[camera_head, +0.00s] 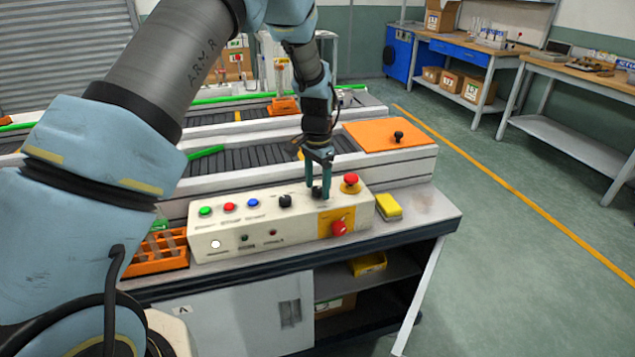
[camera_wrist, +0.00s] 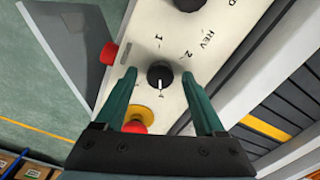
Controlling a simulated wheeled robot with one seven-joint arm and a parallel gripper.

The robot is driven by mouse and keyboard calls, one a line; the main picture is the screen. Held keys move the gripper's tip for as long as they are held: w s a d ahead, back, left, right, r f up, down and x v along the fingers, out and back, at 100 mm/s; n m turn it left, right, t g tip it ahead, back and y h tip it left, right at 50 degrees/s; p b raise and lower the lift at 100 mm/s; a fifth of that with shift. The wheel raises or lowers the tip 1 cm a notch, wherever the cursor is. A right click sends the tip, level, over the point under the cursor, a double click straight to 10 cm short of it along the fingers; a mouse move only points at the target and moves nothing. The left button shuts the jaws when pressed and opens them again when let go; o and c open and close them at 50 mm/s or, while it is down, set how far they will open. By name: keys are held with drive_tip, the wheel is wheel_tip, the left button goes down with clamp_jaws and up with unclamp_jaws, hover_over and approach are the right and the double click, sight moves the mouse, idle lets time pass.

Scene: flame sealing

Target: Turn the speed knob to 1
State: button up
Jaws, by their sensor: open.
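The off-white control panel (camera_head: 225,238) stands at the front of the bench. A black rotary knob (camera_wrist: 159,76) is near the panel's right end, and in the head view my gripper mostly covers it. Its white pointer faces the bottom of the wrist view, toward a small mark. My gripper (camera_head: 320,188) points down over it. In the wrist view its teal fingers (camera_wrist: 158,79) are apart, one on each side of the knob, with gaps visible. A second black knob (camera_head: 285,201) is to the left. Labels "1", "2" and "REV" show between the knobs. Which one is the speed knob is unclear.
A red mushroom button (camera_head: 350,179) on a yellow base is close to the right of my gripper. Another red button (camera_head: 339,228) projects from the panel's front. Green, red and blue buttons line the left. A yellow block (camera_head: 389,206) lies right; a conveyor (camera_head: 245,158) runs behind.

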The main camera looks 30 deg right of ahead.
clamp_jaws()
idle(0.6)
